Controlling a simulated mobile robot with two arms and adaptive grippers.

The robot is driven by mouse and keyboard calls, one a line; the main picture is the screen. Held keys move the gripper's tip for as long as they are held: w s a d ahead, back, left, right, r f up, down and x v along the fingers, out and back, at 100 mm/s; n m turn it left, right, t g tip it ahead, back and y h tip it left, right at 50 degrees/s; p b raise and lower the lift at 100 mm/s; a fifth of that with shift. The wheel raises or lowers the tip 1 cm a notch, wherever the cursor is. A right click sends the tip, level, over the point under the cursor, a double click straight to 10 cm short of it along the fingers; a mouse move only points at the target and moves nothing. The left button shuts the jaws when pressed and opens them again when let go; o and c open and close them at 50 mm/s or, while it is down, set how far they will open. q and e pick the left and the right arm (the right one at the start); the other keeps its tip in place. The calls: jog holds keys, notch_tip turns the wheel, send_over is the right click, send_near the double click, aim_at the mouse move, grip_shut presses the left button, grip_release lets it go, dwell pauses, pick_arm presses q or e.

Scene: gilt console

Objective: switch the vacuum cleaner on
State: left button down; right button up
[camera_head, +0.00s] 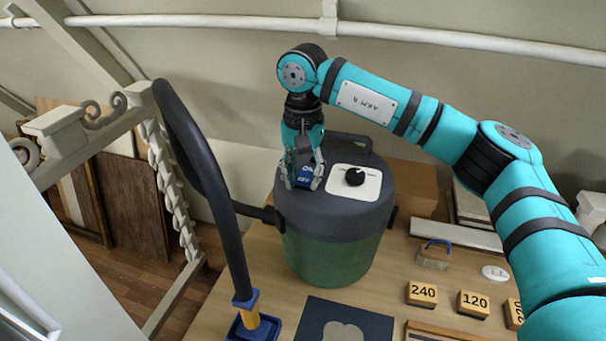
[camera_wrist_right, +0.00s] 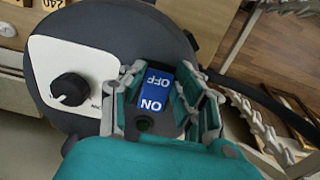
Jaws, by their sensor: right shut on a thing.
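The vacuum cleaner (camera_head: 335,225) is a round drum with a dark grey lid and a green body, upright on the table. A blue rocker switch (camera_head: 306,172) is on its lid; in the right wrist view the switch (camera_wrist_right: 155,92) reads OFF and ON. My right gripper (camera_head: 303,184) reaches down onto the lid, its fingers on either side of the switch, shut on it. The gripper also shows in the right wrist view (camera_wrist_right: 162,80). A small round lamp (camera_wrist_right: 143,123) beside the ON end looks dark. My left gripper is not in view.
A black knob (camera_head: 354,177) on a white plate sits right beside the gripper. A dark hose (camera_head: 212,190) loops at left to a blue floor nozzle (camera_head: 254,325). A brush (camera_head: 434,255) and numbered wooden blocks (camera_head: 422,293) lie on the table (camera_head: 385,279) at right.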

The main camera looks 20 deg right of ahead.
aim_at(308, 168)
grip_shut()
jog(key=shift+w+d+r+g+y+p, duration=0.15)
jog(key=shift+r+g+y+p, duration=0.3)
jog(key=shift+g+p, duration=0.5)
jog(key=shift+w+d+g+y+p, duration=0.1)
jog(key=shift+w+g+y+p, duration=0.1)
jog(key=shift+g+y+p, duration=0.6)
jog(key=o, duration=0.8)
grip_release()
jog(key=shift+o, duration=0.2)
jog(key=shift+w+r, duration=0.1)
jog(key=shift+r, duration=0.05)
jog(key=v, duration=0.7)
jog(key=shift+w, duration=0.1)
